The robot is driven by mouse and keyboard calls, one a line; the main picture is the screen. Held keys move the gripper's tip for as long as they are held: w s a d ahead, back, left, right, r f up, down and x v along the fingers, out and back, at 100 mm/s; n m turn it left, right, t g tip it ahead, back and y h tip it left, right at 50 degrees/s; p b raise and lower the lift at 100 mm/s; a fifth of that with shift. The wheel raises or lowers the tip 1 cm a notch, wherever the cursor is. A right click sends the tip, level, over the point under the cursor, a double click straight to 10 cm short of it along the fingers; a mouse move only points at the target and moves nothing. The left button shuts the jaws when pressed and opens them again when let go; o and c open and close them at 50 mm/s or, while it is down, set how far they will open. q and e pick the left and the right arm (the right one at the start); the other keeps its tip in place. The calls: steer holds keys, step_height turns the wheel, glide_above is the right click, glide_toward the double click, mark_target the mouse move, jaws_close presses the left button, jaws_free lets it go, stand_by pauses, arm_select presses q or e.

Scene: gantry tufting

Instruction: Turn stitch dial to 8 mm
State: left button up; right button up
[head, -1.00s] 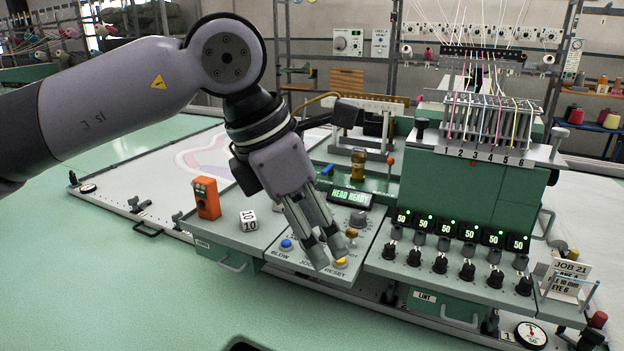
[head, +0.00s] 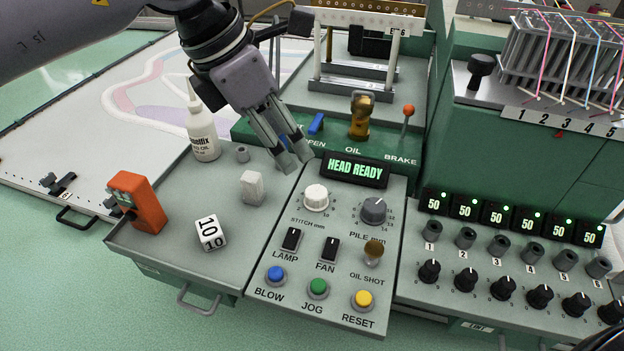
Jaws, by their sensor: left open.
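The stitch dial (head: 316,198) is a white knob on the grey control panel (head: 340,284), labelled "STITCH mm", with numbers around it. Its pointer setting is too small to read surely. My left gripper (head: 297,164) comes in from the upper left, open and empty. Its fingertips are just above and left of the dial in the picture, apart from it. The dark pile dial (head: 374,211) is to the right of the stitch dial. The display (head: 355,171) behind the dials reads "HEAD READY". My right gripper is not in view.
Lamp (head: 291,239) and fan (head: 329,249) switches and blue, green and yellow buttons are in front. Left are a white bottle (head: 203,135), an orange device (head: 137,202), a numbered cube (head: 211,233) and a pale block (head: 253,188). The brake lever (head: 407,118) rises behind.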

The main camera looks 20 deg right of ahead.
mark_target(316, 192)
arm_select(q)
steer(key=p+x, duration=0.2)
steer(key=x, duration=1)
steer(key=shift+w+a, duration=0.15)
steer(key=shift+w, duration=0.05)
steer(key=shift+x, duration=0.85)
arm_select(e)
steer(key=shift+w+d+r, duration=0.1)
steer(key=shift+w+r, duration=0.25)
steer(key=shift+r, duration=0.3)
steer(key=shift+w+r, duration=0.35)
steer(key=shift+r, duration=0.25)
arm_select(q)
steer(key=shift+c, duration=0.2)
steer(key=c, duration=1.1)
